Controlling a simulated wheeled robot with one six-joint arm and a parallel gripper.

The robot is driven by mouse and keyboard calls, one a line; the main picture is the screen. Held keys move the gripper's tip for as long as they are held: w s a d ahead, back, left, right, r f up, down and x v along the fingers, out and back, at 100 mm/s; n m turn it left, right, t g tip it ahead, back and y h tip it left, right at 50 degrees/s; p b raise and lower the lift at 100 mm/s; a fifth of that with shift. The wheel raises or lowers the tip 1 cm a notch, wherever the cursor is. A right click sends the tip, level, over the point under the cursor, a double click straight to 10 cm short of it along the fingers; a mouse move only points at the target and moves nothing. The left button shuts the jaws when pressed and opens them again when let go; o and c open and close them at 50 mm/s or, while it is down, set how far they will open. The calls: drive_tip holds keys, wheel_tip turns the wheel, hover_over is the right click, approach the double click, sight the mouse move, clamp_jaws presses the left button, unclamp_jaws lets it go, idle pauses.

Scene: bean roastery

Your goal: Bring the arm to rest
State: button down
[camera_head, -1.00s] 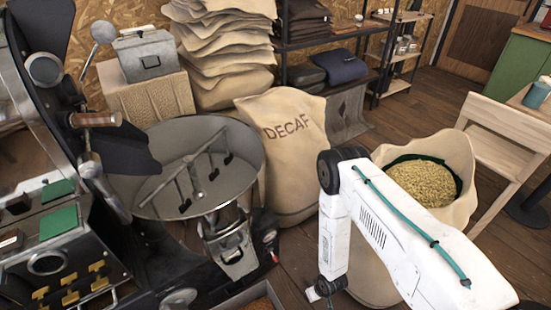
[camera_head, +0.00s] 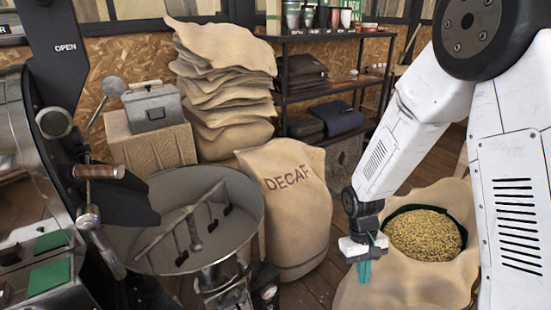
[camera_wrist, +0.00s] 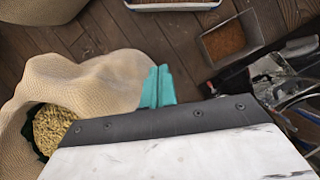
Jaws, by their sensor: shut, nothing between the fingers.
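My white arm reaches in from the right in the head view and bends down at a dark joint. My gripper (camera_head: 364,270) hangs with its teal fingers pointing down, beside the open sack of pale beans. In the wrist view the teal fingers (camera_wrist: 158,88) are together with nothing between them. The open burlap sack (camera_head: 390,285) holds pale green beans (camera_head: 424,235); it also shows in the wrist view (camera_wrist: 105,80), left of the fingers.
A roaster's round cooling tray (camera_head: 185,215) stands at left. A full DECAF sack (camera_head: 290,215) stands between it and my gripper. Stacked sacks (camera_head: 222,85) and a dark shelf (camera_head: 320,75) are behind. A bin of brown grounds (camera_wrist: 230,40) sits on the floor.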

drive_tip(key=s+d+r+t, duration=0.1)
drive_tip(key=s+r, duration=0.5)
drive_tip(key=r, duration=0.4)
drive_tip(key=s+d+r+m+t+y, duration=0.1)
drive_tip(key=s+r+t, duration=0.1)
drive_tip(key=s+r, duration=0.4)
drive_tip(key=s+d+r+m+t, duration=0.1)
drive_tip(key=s+r, duration=0.6)
drive_tip(key=r, duration=0.7)
drive_tip(key=shift+d+t, duration=0.45)
drive_tip(key=shift+t, duration=0.05)
